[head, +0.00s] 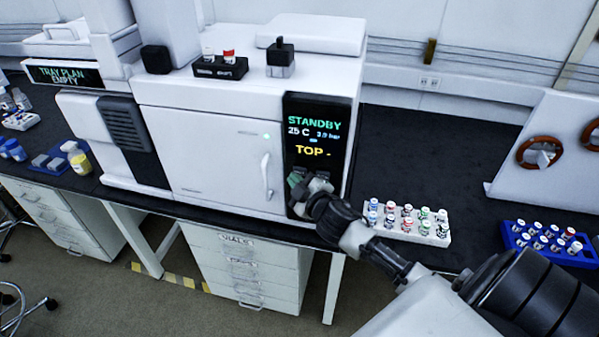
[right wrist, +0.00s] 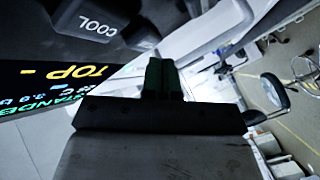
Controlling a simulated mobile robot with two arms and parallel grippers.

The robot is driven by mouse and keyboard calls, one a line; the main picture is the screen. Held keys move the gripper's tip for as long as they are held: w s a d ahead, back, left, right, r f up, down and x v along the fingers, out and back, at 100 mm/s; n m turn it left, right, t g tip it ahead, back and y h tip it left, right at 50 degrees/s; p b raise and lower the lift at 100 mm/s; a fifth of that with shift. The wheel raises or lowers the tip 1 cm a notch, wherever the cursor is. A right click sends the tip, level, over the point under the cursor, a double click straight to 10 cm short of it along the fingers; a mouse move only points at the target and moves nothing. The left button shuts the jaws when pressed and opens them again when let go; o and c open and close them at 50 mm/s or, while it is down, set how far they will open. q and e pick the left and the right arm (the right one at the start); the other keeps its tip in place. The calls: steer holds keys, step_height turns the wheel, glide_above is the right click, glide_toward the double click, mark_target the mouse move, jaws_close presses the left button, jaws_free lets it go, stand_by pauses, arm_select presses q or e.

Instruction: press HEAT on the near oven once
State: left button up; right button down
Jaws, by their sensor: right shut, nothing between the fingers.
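The near oven (head: 205,150) is a white cabinet with a closed, handled door. Its black control panel (head: 320,107) reads STANDBY, 25 C and TOP. My right gripper (head: 296,183) is shut and empty in front of the panel's lower part, below the display. It hides the keys there, so I cannot read HEAT in the head view. In the right wrist view the dark green fingertips (right wrist: 163,76) are together, and a grey COOL key (right wrist: 90,22) shows up and left of them. I cannot tell whether the fingers touch a key. My left gripper is out of view.
A white vial rack (head: 398,232) stands on the dark bench right of the oven, close to my right arm. A blue vial rack (head: 510,240) lies farther right. The bench behind the white rack is clear. A small black tray (head: 220,70) sits on the oven top.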

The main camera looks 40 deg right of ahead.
steer(key=shift+w+d, duration=0.45)
steer(key=shift+d, duration=0.05)
stand_by(0.8)
steer(key=shift+s+a, duration=0.6)
steer(key=shift+a, duration=0.05)
steer(key=shift+s+a+p, duration=0.55)
steer(key=shift+s+a, duration=1.05)
steer(key=shift+a, duration=0.3)
